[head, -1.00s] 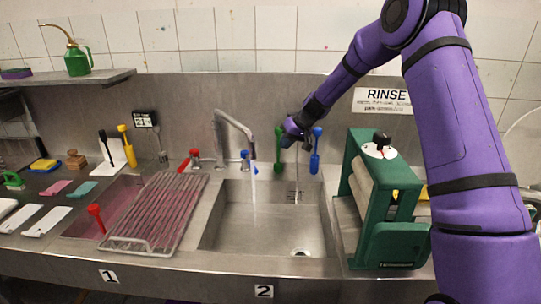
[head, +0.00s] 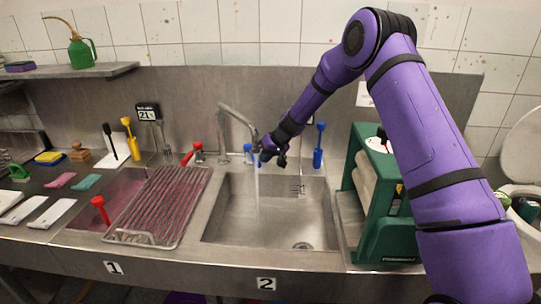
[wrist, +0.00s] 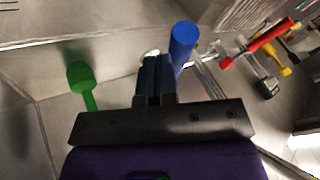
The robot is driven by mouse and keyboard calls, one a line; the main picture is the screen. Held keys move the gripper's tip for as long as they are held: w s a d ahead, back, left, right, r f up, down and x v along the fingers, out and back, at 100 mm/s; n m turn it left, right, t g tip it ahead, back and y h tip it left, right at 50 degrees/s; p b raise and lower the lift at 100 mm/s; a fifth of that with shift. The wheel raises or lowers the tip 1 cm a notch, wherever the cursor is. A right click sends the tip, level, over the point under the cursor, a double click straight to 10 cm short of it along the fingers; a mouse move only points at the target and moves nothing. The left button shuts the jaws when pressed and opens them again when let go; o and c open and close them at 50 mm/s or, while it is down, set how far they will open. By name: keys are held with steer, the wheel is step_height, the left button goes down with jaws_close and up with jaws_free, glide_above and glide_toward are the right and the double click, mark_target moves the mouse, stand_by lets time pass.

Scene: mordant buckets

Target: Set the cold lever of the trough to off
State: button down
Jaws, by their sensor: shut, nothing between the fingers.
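The trough (head: 225,215) is the steel basin marked 2, with a curved tap (head: 237,117) at its back. A thin stream of water (head: 257,185) falls from the tap. The blue cold lever (head: 248,152) sits right of the tap base, partly hidden by my gripper. The red lever (head: 192,153) is on the left. My gripper (head: 268,155) is shut and empty, just right of the blue lever. In the wrist view the blue lever (wrist: 183,42) stands close beside my shut fingers (wrist: 156,62); I cannot tell if they touch.
A blue brush (head: 318,145) hangs to the right. A green wringer (head: 375,205) stands right of the trough. A ribbed rack (head: 165,200) lies to the left.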

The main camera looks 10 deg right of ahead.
steer(key=shift+a, duration=0.1)
steer(key=shift+m+t+h, duration=0.3)
steer(key=shift+m, duration=0.5)
steer(key=shift+s+a, duration=0.15)
steer(key=shift+a, duration=1.3)
steer(key=shift+s+a, duration=0.1)
steer(key=shift+a, duration=1.35)
steer(key=shift+d, duration=0.1)
